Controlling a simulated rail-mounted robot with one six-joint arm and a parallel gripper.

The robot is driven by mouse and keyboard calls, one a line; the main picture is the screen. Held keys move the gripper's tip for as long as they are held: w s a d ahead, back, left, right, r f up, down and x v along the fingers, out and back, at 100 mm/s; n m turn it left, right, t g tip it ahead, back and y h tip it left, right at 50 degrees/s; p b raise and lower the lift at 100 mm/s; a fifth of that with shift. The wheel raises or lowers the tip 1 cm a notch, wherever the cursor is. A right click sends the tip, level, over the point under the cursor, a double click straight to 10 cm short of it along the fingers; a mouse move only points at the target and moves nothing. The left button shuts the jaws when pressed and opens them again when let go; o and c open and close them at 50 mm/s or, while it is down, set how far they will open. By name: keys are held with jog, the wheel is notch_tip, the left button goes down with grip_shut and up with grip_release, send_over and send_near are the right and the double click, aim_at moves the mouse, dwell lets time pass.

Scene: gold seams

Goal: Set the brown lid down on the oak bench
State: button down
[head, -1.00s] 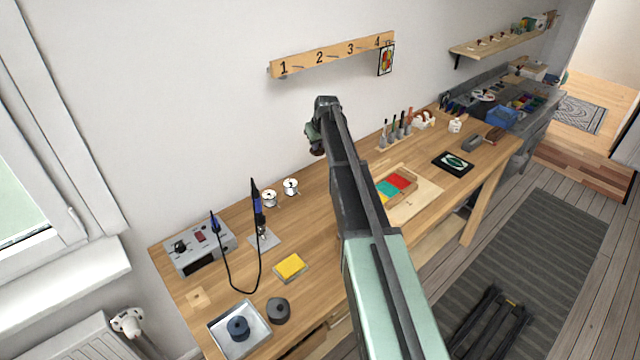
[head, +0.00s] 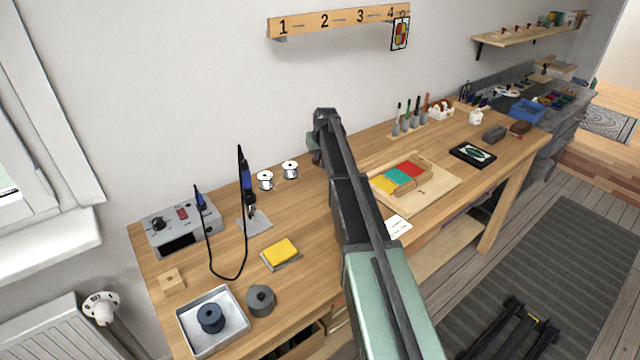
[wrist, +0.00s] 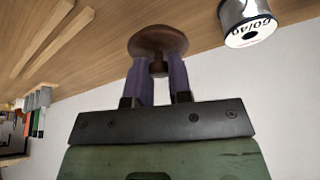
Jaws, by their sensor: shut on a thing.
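The brown lid (wrist: 158,40) is a round disc with a small knob, seen in the wrist view. My gripper (wrist: 159,70) has its two purple fingers shut on the knob. The lid shows against the wood of the oak bench (wrist: 100,40); I cannot tell whether it touches the surface. In the head view the bench (head: 300,220) runs along the wall, and my arm reaches over its middle. The lid and fingers are hidden behind my arm there.
Two solder spools (head: 290,170) stand near the wall; one shows close to the lid in the wrist view (wrist: 247,22). A soldering iron stand (head: 250,215), yellow sponge (head: 282,250) and tray of coloured pieces (head: 403,178) flank my arm. Bare wood lies between.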

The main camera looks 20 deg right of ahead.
jog(key=shift+f, duration=0.4)
notch_tip(320, 180, down, 4)
jog(key=b, duration=0.4)
jog(key=shift+f, duration=0.25)
jog(key=shift+r, duration=0.3)
jog(key=shift+f, duration=0.2)
jog(key=c, duration=1)
grip_release()
jog(key=shift+c, duration=0.2)
jog(key=shift+r, duration=0.15)
